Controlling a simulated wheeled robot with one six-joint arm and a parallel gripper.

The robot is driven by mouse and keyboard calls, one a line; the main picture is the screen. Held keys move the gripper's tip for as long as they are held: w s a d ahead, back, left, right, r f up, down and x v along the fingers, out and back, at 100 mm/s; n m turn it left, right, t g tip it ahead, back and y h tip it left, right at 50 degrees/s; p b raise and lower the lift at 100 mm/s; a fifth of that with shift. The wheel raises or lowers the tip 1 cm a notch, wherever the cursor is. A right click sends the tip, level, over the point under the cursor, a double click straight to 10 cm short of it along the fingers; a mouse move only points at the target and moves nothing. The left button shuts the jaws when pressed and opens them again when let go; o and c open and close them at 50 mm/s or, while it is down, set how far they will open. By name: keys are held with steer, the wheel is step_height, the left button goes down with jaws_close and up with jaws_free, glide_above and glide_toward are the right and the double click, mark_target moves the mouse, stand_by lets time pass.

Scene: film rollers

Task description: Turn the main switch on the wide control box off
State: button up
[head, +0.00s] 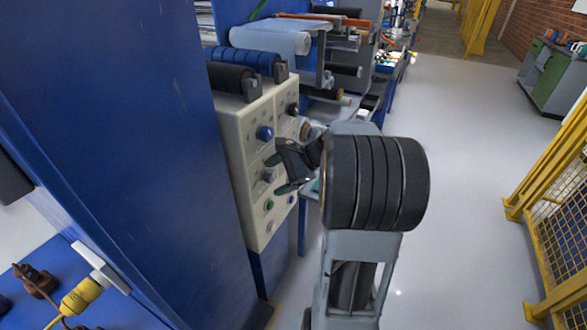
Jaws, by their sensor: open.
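The wide control box (237,150) is a cream panel with several knobs and buttons, on the side of the blue machine. A blue knob (265,133) sits in its upper middle, and a dark knob (293,109) is at its upper right. A grey knob (269,175) and a green button (269,206) are lower down. I cannot tell which of these is the main switch; the labels are too small to read. My gripper (280,172) is open in front of the panel's right half, close to the grey knob. My gripper and arm hide part of the panel's right side.
A large blue cabinet wall (140,140) stands close on the left. Film rollers (240,62) lie above the box. A yellow mesh fence (560,200) stands at the right. The grey floor (460,150) between them is clear. A yellow plug (80,296) is at the lower left.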

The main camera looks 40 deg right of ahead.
steer(key=w+d+f+m+t+b, duration=0.1)
steer(key=d+f+m+t+b, duration=0.2)
steer(key=d+m+t, duration=0.5)
steer(key=w+d+f+m+t+b, duration=0.1)
steer(key=d+f+m+t+b, duration=0.15)
steer(key=d, duration=1.05)
steer(key=shift+m+g+h, duration=0.25)
steer(key=shift+m+h, duration=0.05)
steer(key=shift+m, duration=0.05)
steer(key=x, duration=1.2)
steer(key=shift+a+f, duration=0.2)
steer(key=shift+c, duration=0.5)
steer(key=c, duration=0.8)
steer(key=shift+c, duration=0.2)
